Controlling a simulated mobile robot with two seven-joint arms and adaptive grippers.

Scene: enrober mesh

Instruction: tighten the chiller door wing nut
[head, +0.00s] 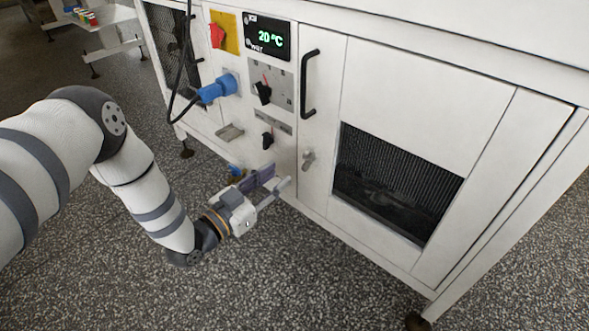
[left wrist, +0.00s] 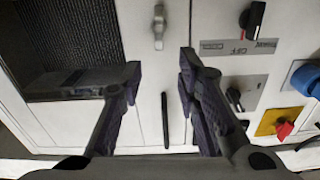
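The wing nut (head: 308,160) is a small metal piece on the white chiller door (head: 319,110), below the black door handle (head: 309,84). In the left wrist view the wing nut (left wrist: 159,27) shows at the top middle, beyond the fingertips and apart from them. My left gripper (head: 279,176) is open and empty, low in front of the cabinet, to the left of and below the wing nut. In the left wrist view its two fingers (left wrist: 160,68) stand wide apart, with the black handle (left wrist: 165,118) visible between them. My right gripper is not in view.
Left of the door are a temperature display (head: 268,38), a red switch on a yellow plate (head: 217,36), black knobs (head: 263,92) and a blue plug (head: 217,88) with a hanging cable. A dark mesh opening (head: 390,180) lies to the right. The speckled floor in front is clear.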

